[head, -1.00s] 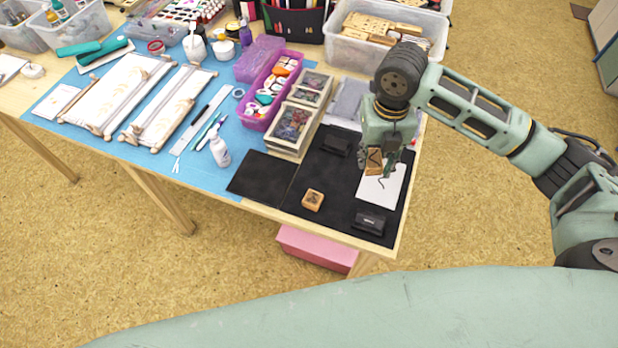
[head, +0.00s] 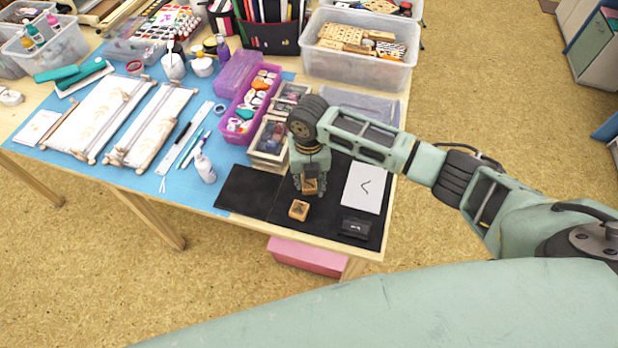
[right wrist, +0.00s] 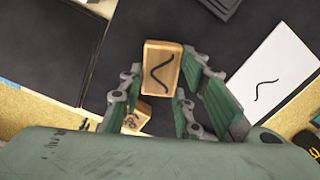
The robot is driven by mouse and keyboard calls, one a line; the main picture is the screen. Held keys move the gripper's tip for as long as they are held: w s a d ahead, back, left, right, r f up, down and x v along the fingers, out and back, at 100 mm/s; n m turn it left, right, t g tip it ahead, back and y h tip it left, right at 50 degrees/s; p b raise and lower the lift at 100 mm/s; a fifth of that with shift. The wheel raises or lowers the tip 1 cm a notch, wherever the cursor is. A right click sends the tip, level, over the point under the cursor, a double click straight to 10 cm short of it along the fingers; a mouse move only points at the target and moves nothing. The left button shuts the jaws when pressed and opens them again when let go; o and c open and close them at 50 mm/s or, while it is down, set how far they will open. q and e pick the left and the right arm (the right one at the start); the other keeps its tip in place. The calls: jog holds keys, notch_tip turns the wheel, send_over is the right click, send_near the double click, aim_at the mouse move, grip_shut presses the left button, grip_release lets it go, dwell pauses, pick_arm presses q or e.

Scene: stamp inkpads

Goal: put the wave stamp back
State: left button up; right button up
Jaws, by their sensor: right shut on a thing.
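The wave stamp (head: 309,186) is a small wooden block with a black wavy line on its top. In the right wrist view the stamp (right wrist: 160,68) sits between the fingertips of my right gripper (right wrist: 163,82). My right gripper (head: 308,188) is shut on it, over the black mat (head: 330,215). A second wooden stamp (head: 298,210) with a dark design lies on the mat just in front; it shows partly behind a finger in the wrist view (right wrist: 137,117). White paper (head: 361,188) with a black wavy mark lies to the right. My left gripper is out of view.
A dark inkpad (head: 356,227) lies near the mat's front right corner. Framed boxes (head: 268,146) and a purple tray (head: 251,100) stand behind and left of my gripper. A clear bin (head: 358,65) stands at the back. The table's front edge is close.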

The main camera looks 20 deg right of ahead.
aim_at(309, 182)
jog(key=shift+f, duration=0.2)
jog(key=o, duration=1)
jog(key=shift+c, duration=0.2)
notch_tip(309, 182, up, 12)
jog(key=b, duration=0.1)
jog(key=shift+r, duration=0.15)
